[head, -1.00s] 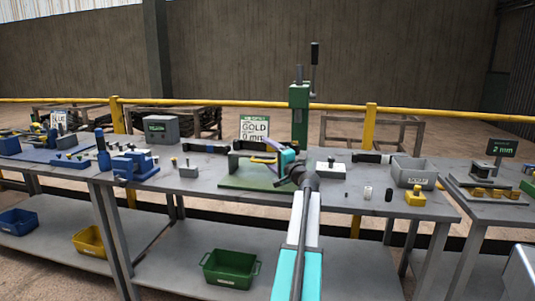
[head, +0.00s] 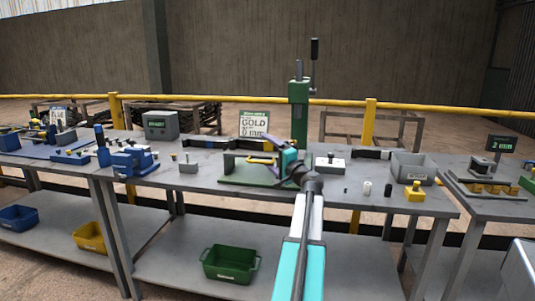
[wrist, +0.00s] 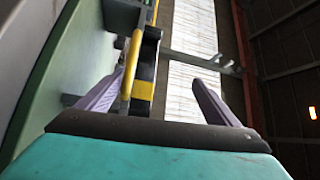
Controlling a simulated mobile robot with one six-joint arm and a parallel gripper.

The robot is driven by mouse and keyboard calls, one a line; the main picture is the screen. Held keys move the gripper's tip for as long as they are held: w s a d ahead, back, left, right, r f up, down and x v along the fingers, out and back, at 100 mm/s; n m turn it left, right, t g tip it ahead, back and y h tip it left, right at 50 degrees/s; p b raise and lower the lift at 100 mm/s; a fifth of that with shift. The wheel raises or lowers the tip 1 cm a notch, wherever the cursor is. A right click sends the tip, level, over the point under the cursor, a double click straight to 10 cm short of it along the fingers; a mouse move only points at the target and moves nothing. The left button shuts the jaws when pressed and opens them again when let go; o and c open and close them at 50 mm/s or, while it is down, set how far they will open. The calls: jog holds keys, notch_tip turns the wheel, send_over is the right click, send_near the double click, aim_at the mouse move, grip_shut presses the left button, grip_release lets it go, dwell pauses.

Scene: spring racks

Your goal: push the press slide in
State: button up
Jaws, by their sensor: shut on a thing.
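The press (head: 299,118) is green, with an upright column and a black-knobbed lever, at the back middle of the bench. Its green base plate (head: 236,180) lies in front. A yellow handle (head: 261,160), which I take for the slide's, shows beside my gripper (head: 275,157). In the wrist view the yellow bar (wrist: 131,65) and a black block with a yellow patch (wrist: 145,90) lie between my two lavender fingers (wrist: 158,98), close to the left one. My gripper is shut on the yellow handle. My wrist hides part of the slide and base.
A white-topped block (head: 330,163), small cylinders and a yellow block (head: 414,192) lie right of the press. A grey bin (head: 412,168) stands behind them. A blue fixture (head: 134,162) stands left.

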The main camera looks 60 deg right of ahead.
jog(key=shift+s+d+r, duration=0.1)
jog(key=shift+s+r, duration=0.2)
jog(key=shift+r, duration=0.1)
jog(key=shift+c, duration=0.3)
jog(key=shift+s, duration=0.1)
jog(key=shift+c, duration=0.2)
jog(key=shift+b+v, duration=0.5)
jog(key=shift+v, duration=1.65)
jog(key=shift+c, duration=0.4)
jog(key=shift+s+a+f, duration=0.25)
jog(key=shift+s+a, duration=0.25)
jog(key=shift+s, duration=0.05)
jog(key=shift+c, duration=0.9)
jog(key=shift+s+a, duration=0.15)
jog(key=shift+s, duration=0.1)
jog(key=c, duration=0.4)
jog(key=shift+s+a+r, duration=0.2)
jog(key=shift+s+a, duration=0.05)
jog(key=shift+c, duration=1.1)
jog(key=f+b+v, duration=0.1)
jog(key=b+v, duration=0.1)
jog(key=v, duration=0.7)
